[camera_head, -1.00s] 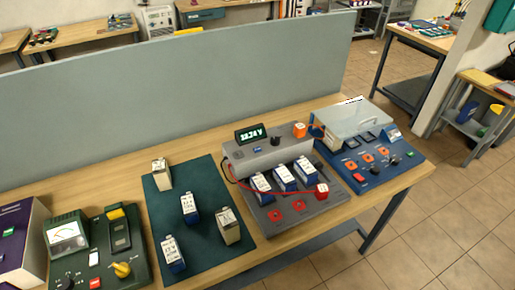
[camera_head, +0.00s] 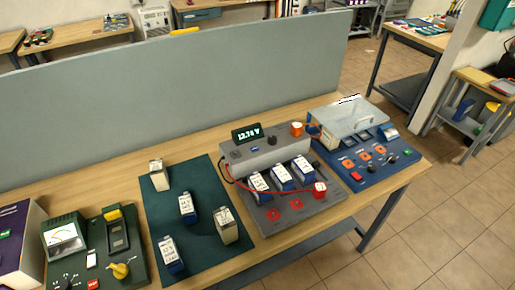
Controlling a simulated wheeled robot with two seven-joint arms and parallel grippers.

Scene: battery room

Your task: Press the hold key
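The grey tester (camera_head: 265,152) stands right of the middle on the bench, with a lit green voltage display (camera_head: 246,133) on top. The display seems to read about 12.7 V, but its digits are blurred. A small blue key (camera_head: 254,150) is on the tester's front face, below the display; its label is too small to read, so I cannot tell whether it is the hold key. A dark knob (camera_head: 272,140) and an orange block (camera_head: 296,129) are on the tester's top. Neither of my grippers is in view.
Several blue-and-white batteries sit on the tester's base, with a red cable (camera_head: 262,191) across it. A dark green mat (camera_head: 205,245) holds more batteries. A green meter (camera_head: 65,236) and purple box (camera_head: 28,240) are at left; a blue charger unit (camera_head: 350,172) is at right.

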